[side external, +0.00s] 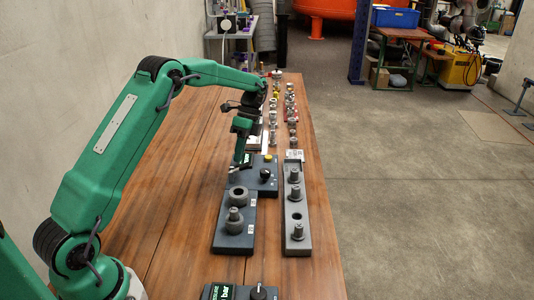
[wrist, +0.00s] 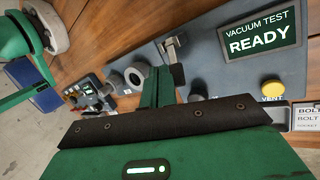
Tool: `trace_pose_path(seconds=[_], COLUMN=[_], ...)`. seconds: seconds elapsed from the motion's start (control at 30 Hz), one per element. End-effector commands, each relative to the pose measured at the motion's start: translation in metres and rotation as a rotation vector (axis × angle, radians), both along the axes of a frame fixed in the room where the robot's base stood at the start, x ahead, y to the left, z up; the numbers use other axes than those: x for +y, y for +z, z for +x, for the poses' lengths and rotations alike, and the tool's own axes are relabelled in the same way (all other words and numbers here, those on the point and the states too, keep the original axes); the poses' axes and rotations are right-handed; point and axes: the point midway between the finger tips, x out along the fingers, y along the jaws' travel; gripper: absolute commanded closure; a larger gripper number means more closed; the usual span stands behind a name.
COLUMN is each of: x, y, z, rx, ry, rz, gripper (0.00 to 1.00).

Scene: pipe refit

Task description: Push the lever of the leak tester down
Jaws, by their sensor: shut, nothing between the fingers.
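The leak tester is a dark box on the table; its bare top shows in the wrist view (wrist: 228,72) and the box also shows in the side external view (side external: 262,187). Its screen (wrist: 262,32) reads "VACUUM TEST READY". A metal bracket with a dark arm, which looks like the lever (wrist: 176,52), stands at the tester's edge beside my fingers. My gripper (wrist: 160,72) is shut and empty, fingers pointing down close to this lever. In the side external view my gripper (side external: 239,162) is at the tester's left end. I cannot tell whether it touches the lever.
The tester also carries a black knob (wrist: 198,91) and a yellow vent button (wrist: 271,90). A dark block with fittings (side external: 234,238) stands nearer the camera, and a grey rack with pegs (side external: 297,247) to the right. Several small fittings stand farther back. The table's left side is clear.

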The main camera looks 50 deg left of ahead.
Motion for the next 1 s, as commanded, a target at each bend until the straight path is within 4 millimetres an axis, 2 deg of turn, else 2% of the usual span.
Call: trace_pose_path(seconds=[1.0], x=[-0.004], y=[-0.0074], z=[0.0034], rx=[0.001], ry=[-0.002], rz=[0.004], gripper=[1.0])
